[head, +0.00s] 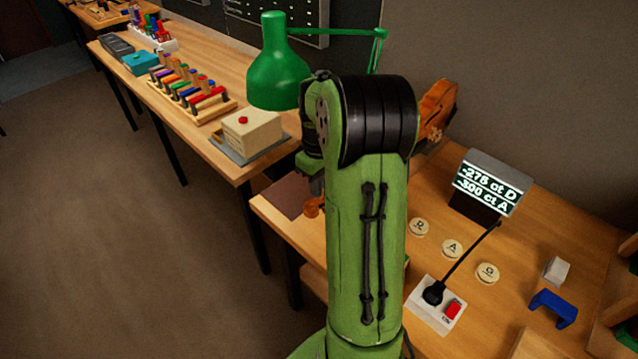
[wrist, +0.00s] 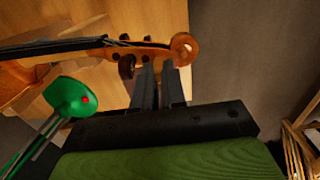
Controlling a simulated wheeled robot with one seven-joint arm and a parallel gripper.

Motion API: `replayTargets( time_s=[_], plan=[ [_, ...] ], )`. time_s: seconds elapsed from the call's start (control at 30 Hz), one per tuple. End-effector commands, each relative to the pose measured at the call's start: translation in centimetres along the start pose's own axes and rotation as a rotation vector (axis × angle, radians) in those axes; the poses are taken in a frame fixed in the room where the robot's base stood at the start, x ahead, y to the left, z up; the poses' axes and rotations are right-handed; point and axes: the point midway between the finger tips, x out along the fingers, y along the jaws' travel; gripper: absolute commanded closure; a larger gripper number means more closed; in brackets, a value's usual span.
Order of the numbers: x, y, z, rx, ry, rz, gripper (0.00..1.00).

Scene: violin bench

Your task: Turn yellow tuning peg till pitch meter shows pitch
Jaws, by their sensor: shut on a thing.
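The violin (head: 437,103) lies mostly hidden behind my arm in the head view; its scroll (head: 312,208) shows left of the arm. In the wrist view the scroll (wrist: 184,48) is just right of my gripper (wrist: 158,68). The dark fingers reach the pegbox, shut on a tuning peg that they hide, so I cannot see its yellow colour. A brown peg (wrist: 127,66) stands just left of the fingers. The pitch meter (head: 487,187) reads "-275 ct D" and "-300 ct A".
A green lamp (head: 278,75) stands behind my arm and shows left of the gripper in the wrist view (wrist: 70,97). Several round lettered discs (head: 452,249), a white switch box (head: 435,305) with a red button and a blue bracket (head: 553,308) lie on the right bench.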

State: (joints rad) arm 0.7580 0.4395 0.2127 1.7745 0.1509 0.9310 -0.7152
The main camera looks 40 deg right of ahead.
Motion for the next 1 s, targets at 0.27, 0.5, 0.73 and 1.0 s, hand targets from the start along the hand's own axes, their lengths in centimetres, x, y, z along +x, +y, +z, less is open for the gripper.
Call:
replayTargets(
  time_s=[0.27, 0.5, 0.73, 1.0],
  plan=[
    [-0.09, -0.05, -0.01, -0.067, -0.001, 0.000, 1.00],
    [-0.13, -0.03, -0.02, -0.223, 0.000, 0.001, 1.00],
    [-0.12, -0.04, -0.03, -0.385, 0.000, 0.001, 1.00],
    [-0.09, -0.04, -0.03, -0.519, 0.001, 0.001, 1.00]
  ],
)
